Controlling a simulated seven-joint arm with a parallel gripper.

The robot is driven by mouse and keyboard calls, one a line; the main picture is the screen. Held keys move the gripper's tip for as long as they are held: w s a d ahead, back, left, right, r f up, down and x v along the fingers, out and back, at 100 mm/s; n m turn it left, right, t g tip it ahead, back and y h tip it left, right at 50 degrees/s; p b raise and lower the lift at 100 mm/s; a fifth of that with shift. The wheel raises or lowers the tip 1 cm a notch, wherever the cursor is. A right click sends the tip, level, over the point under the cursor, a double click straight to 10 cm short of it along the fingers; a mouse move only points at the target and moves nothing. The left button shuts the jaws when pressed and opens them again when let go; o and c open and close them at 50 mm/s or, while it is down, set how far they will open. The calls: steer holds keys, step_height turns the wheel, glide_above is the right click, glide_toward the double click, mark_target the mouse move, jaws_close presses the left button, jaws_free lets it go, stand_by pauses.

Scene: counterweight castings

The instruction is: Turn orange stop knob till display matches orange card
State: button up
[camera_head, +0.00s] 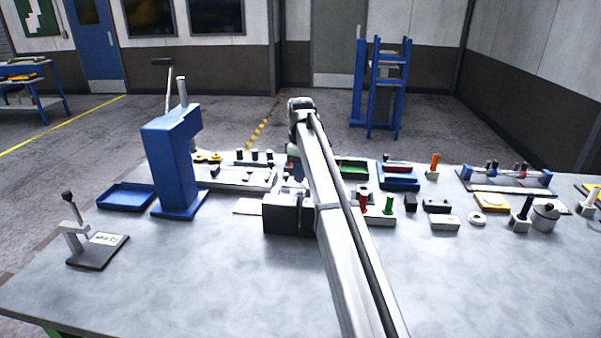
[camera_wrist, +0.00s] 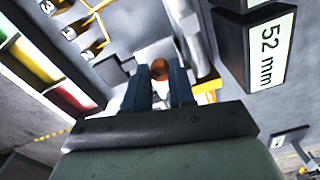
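The orange stop knob (camera_wrist: 159,69) shows in the wrist view as a brownish-orange round piece. My gripper (camera_wrist: 160,78) has its dark blue fingers on either side of it, and the knob fills the narrow gap between them. A dark box with a white display (camera_wrist: 267,48) reading "52 mm" is at the upper right. An orange-edged piece (camera_wrist: 207,86), partly hidden by my right finger, may be the orange card; its writing cannot be read. In the head view my arm hides the knob and fingertips; the dark box (camera_head: 281,214) stands beside my arm.
A blue press (camera_head: 172,165) and a blue tray (camera_head: 126,197) stand left. A small lever stand (camera_head: 97,252) is at the front left. Pegs, blocks and a blue bin (camera_head: 398,183) crowd the right side. The bench's front (camera_head: 220,285) is clear.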

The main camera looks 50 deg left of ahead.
steer(key=o, duration=0.4)
step_height(320, 180, up, 14)
steer(key=shift+f, duration=0.1)
stand_by(0.6)
stand_by(0.5)
